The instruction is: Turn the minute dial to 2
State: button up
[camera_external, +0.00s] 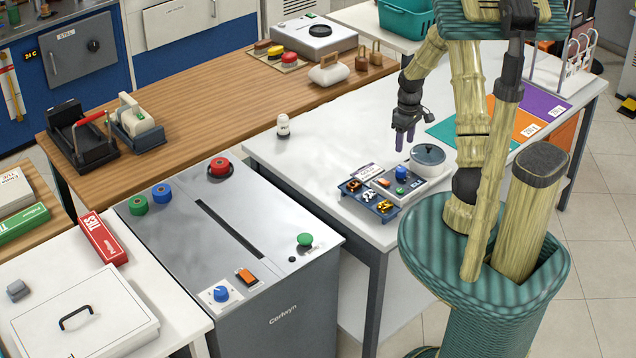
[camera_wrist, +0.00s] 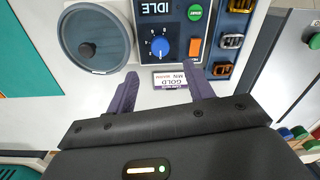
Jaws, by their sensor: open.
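The small grey control unit (camera_external: 417,184) sits on the white table, with a blue dial (camera_external: 402,173) on its panel. In the wrist view, the blue dial (camera_wrist: 160,46) has small numbers around it; I cannot tell its setting for sure. Beside it are an "IDLE" display (camera_wrist: 157,8), an orange switch (camera_wrist: 195,46) and a green button (camera_wrist: 195,12). My gripper (camera_external: 404,140) hangs above and behind the unit with its fingers down. In the wrist view, my gripper (camera_wrist: 160,78) is open and empty, its fingertips apart from the dial.
A card reading "GOLD" (camera_wrist: 170,80) lies near the dial. The Corwyn machine (camera_external: 290,315) has another blue dial (camera_external: 221,293).

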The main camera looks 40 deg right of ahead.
aim_at(401, 168)
notch_tip(401, 168, down, 10)
jog(key=shift+a+r+p, duration=0.1)
jog(key=shift+a+p, duration=0.05)
jog(key=shift+p, duration=0.25)
jog(key=c, duration=1)
